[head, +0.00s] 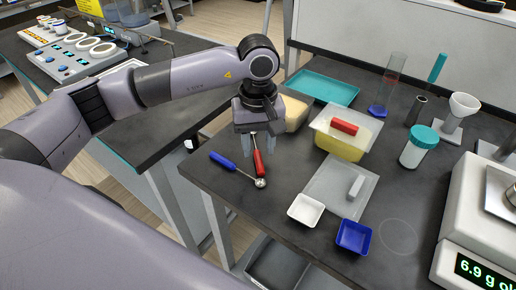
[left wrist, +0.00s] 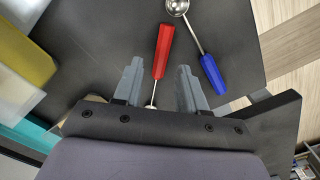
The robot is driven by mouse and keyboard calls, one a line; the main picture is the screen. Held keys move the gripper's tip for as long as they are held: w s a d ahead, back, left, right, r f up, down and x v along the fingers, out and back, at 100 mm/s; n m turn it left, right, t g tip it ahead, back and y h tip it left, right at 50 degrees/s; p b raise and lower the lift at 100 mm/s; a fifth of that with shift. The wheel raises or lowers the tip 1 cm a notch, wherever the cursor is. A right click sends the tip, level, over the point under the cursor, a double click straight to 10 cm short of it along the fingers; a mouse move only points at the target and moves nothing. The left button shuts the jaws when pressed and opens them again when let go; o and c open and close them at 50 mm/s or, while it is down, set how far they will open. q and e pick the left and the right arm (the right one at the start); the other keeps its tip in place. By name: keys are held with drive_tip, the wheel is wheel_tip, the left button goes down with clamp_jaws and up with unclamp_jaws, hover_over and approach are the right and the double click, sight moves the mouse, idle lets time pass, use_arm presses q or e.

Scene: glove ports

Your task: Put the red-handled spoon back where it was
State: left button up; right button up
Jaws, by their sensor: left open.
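The red-handled spoon (head: 258,163) lies on the dark bench near its left edge. My left gripper (head: 257,150) points down over this spoon. It is open, with one finger on each side of the spoon in the left wrist view (left wrist: 160,68). I cannot tell whether the fingers touch it. My right gripper is not in view.
A blue-handled spoon (head: 222,160) lies close beside the red one, its bowl (head: 260,183) toward the right. A yellow tub (head: 340,146), a white weighing boat (head: 306,210), a blue one (head: 354,237), a teal tray (head: 322,88) and a balance (head: 470,220) stand to the right.

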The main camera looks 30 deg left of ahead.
sight(257, 157)
use_arm(q)
wheel_tip(257, 157, up, 10)
drive_tip(key=b, duration=0.1)
idle(0.7)
